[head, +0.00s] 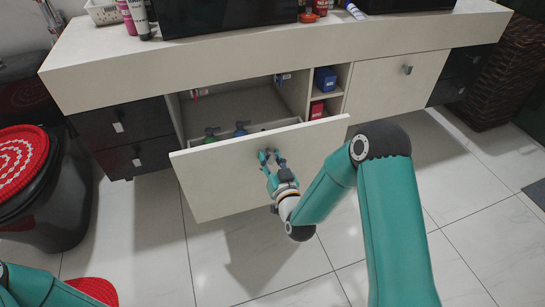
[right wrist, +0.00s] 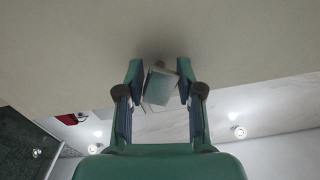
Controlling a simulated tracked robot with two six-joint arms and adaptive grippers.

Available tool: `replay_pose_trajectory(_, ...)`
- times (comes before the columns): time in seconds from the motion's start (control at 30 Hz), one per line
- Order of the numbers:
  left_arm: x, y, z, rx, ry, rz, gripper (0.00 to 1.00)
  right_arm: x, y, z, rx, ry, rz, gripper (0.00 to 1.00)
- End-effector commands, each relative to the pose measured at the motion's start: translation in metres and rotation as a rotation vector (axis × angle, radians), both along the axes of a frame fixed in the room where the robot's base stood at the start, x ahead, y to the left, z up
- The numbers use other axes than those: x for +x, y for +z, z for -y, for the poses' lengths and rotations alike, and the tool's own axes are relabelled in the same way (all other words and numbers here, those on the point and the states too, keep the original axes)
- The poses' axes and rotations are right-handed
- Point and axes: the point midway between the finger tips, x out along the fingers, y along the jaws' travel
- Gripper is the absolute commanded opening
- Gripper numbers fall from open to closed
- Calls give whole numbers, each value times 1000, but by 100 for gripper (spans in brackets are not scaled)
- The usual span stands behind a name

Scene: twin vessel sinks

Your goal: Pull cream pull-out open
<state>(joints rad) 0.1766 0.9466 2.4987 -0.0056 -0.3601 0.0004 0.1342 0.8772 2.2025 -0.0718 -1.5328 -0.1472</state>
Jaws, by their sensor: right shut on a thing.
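The cream pull-out (head: 235,185) stands out from the front of the vanity, at an angle, with its inside visible behind the front panel. My right gripper (head: 271,158) is at the panel's outer face near its upper edge. In the right wrist view my right gripper (right wrist: 158,85) is shut on the pull-out's small grey handle (right wrist: 159,87), one finger on each side. The cream panel (right wrist: 80,45) fills the upper part of that view. My left gripper is out of view; only part of my left arm shows at the lower left.
Bottles (head: 241,129) stand inside the pull-out. Dark drawers (head: 119,122) are to its left, and small shelves with a blue box (head: 325,79) to its right. A black bin with a red lid (head: 18,165) stands at the left.

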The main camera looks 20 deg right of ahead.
Motion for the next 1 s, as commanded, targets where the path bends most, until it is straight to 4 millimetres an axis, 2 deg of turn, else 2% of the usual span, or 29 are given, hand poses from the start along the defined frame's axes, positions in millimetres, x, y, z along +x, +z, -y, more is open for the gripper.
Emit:
replay_pose_trajectory(0.43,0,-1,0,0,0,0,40,0,-1,-6,-5,13,-4,0)
replay_pose_trajectory(0.47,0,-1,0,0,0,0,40,0,-1,-6,-5,13,-3,41)
replay_pose_trajectory(0.53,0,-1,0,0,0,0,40,1,0,-6,-4,13,-3,53)
replay_pose_trajectory(0.87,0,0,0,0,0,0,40,0,0,-7,-2,13,-2,53)
replay_pose_trajectory(1.0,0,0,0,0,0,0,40,-11,-1,-7,-2,12,-4,53)
